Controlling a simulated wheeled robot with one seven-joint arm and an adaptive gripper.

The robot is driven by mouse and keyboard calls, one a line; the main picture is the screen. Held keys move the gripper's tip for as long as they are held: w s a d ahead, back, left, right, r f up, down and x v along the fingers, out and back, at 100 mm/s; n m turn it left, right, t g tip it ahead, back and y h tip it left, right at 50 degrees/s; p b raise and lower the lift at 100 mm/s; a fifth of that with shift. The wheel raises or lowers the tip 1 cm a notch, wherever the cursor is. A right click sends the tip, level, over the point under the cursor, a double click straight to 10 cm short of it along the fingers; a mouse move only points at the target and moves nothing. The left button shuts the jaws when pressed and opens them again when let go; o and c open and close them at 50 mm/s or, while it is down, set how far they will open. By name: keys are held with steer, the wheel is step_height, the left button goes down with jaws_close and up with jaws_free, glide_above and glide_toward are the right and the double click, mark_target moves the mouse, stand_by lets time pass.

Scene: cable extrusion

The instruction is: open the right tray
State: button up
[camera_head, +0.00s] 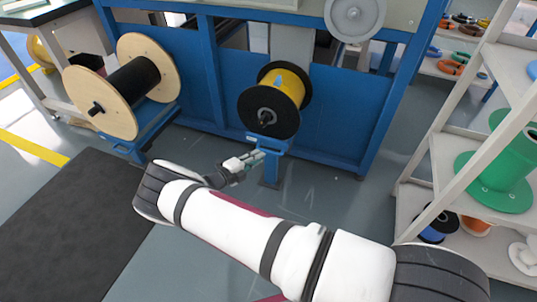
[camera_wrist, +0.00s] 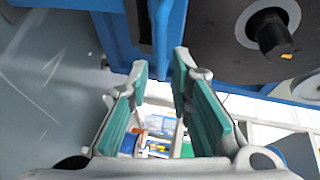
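The right tray (camera_head: 268,144) is a blue metal holder low on the blue machine frame. It carries a black-flanged spool with yellow cable (camera_head: 284,85). My gripper (camera_head: 260,157) is at the tray's front edge, just below the spool. In the wrist view my gripper (camera_wrist: 160,72) has its teal-padded fingers apart, with a narrow blue part of the tray (camera_wrist: 160,45) at or between the fingertips. I cannot tell whether they touch it. The spool's dark flange (camera_wrist: 222,45) fills the upper right there.
A left tray (camera_head: 150,135) holds a wooden spool with black cable (camera_head: 120,85). Shelves (camera_head: 440,165) with a green spool (camera_head: 500,180) stand at the right. A dark mat (camera_head: 70,225) lies at the lower left. Grey floor around the tray front is clear.

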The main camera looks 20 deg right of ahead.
mark_target(269, 152)
steer(key=b+x, duration=0.1)
steer(key=x, duration=0.6)
steer(key=shift+s+b, duration=0.1)
steer(key=shift+b, duration=0.3)
jaws_close()
